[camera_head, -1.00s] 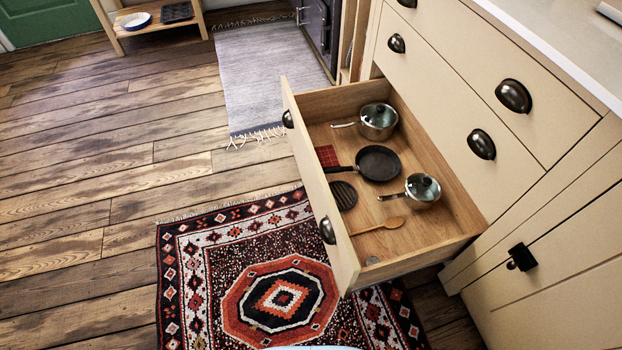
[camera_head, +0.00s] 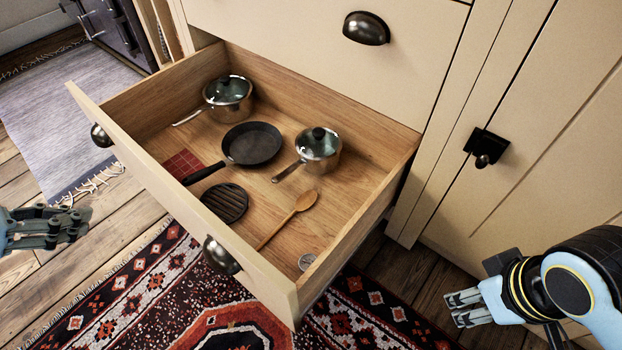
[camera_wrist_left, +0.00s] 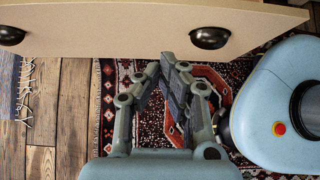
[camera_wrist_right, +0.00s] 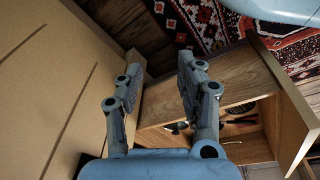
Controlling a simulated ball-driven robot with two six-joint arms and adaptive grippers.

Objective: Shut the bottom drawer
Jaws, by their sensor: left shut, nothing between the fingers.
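The bottom drawer (camera_head: 283,268) stands pulled far out of the cream cabinet, its front facing lower left with two dark cup handles (camera_head: 221,255). Its front also shows in the left wrist view (camera_wrist_left: 110,32). Inside lie two lidded pots, a black frying pan (camera_head: 252,143), a round black trivet and a wooden spoon. My left gripper (camera_head: 80,222) is at the left edge, shut and empty, out in front of the drawer and apart from it. My right gripper (camera_head: 455,308) is open and empty, to the right of the drawer; the drawer's side shows beyond its fingers in the right wrist view (camera_wrist_right: 225,98).
A patterned rug (camera_head: 150,290) lies under and in front of the drawer. A grey mat (camera_head: 50,120) lies at the upper left by a dark stove. A cabinet door with a black latch (camera_head: 486,146) is at the right. Wooden floor at the left is clear.

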